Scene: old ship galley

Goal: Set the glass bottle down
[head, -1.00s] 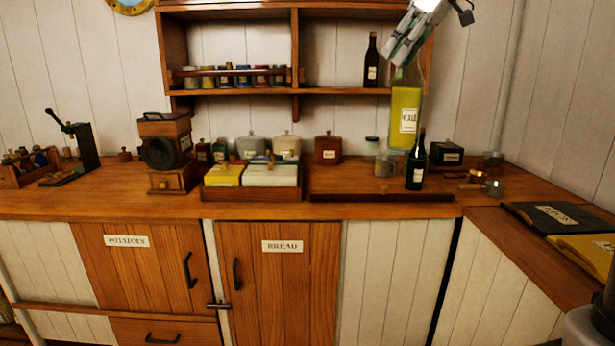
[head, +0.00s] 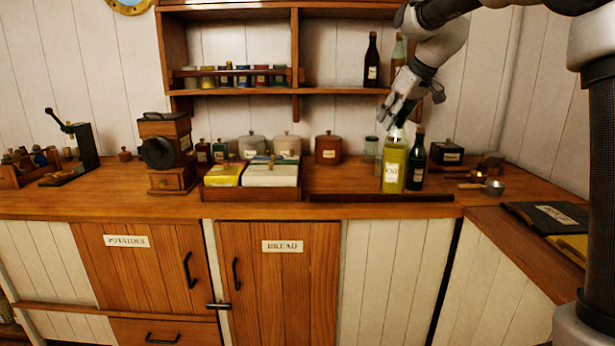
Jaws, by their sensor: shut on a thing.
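The glass bottle (head: 393,165) is clear with yellow-green contents and a pale label. It stands upright at the counter's front right, its base at or very near the wooden counter (head: 345,181); I cannot tell whether it touches. My gripper (head: 398,115) comes from above and is shut on the bottle's neck, which its fingers partly hide. A dark green bottle (head: 417,165) stands close to the right of the glass bottle, apparently not held.
A dark wooden strip (head: 380,198) runs along the counter's front edge. Jars (head: 371,149) stand behind, a small metal pot (head: 494,187) to the right. The shelf above holds a dark bottle (head: 371,62) and a pale green one (head: 398,56).

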